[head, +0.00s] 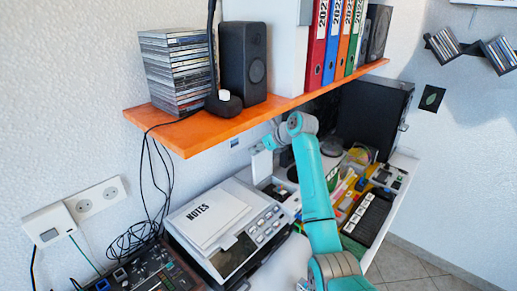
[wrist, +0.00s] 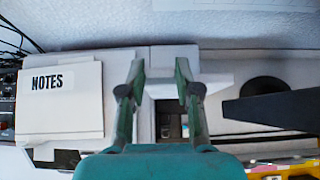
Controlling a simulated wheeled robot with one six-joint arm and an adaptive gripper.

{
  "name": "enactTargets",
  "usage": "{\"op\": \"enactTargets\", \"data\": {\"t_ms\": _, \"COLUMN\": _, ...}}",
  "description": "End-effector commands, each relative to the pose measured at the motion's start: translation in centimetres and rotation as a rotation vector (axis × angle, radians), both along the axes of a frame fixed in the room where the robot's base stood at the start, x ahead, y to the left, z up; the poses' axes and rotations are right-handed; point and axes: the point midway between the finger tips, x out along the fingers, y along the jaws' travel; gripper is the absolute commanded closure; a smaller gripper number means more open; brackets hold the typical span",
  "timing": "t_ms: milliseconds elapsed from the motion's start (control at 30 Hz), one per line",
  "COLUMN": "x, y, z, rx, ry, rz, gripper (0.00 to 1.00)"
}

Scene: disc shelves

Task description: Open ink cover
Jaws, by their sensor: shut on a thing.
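The white printer (head: 262,252) stands on the desk below the orange shelf; it also spans the wrist view (wrist: 88,146). Its ink cover (wrist: 161,58) is a pale flap that stands up at the back, between my fingertips. It also shows as a small upright white panel in the head view (head: 262,164). My gripper (wrist: 160,78) is shut on this cover. In front of the cover, between the fingers, an open bay (wrist: 170,122) shows dark and grey parts inside.
A NOTES pad (head: 208,218) lies on the printer's left part. The orange shelf (head: 205,132) with discs, a speaker (head: 243,62) and binders overhangs close to my arm. A keyboard (head: 369,217) and a black computer case (head: 372,118) are to the right. Cables hang at left.

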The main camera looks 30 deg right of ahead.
Motion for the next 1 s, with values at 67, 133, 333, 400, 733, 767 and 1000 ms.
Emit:
{"op": "enactTargets", "data": {"t_ms": 67, "x": 0.1, "y": 0.0, "z": 0.5, "rx": -0.002, "ry": -0.011, "rz": -0.001, "gripper": 0.60}}
{"op": "enactTargets", "data": {"t_ms": 133, "x": 0.1, "y": 0.0, "z": 0.5, "rx": -0.001, "ry": -0.010, "rz": 0.000, "gripper": 0.42}}
{"op": "enactTargets", "data": {"t_ms": 333, "x": 0.1, "y": 0.0, "z": 0.2, "rx": -0.001, "ry": -0.006, "rz": 0.000, "gripper": 0.42}}
{"op": "enactTargets", "data": {"t_ms": 400, "x": 0.0, "y": 0.0, "z": 0.2, "rx": -0.001, "ry": -0.005, "rz": 0.001, "gripper": 0.42}}
{"op": "enactTargets", "data": {"t_ms": 733, "x": -2.3, "y": -0.8, "z": 2.3, "rx": -0.002, "ry": -0.009, "rz": 0.000, "gripper": 0.42}}
{"op": "enactTargets", "data": {"t_ms": 767, "x": -2.7, "y": -1.0, "z": 2.7, "rx": -0.002, "ry": -0.010, "rz": -0.001, "gripper": 0.42}}
{"op": "enactTargets", "data": {"t_ms": 1000, "x": -7.4, "y": -2.5, "z": 3.4, "rx": -0.001, "ry": -0.006, "rz": -0.003, "gripper": 0.42}}
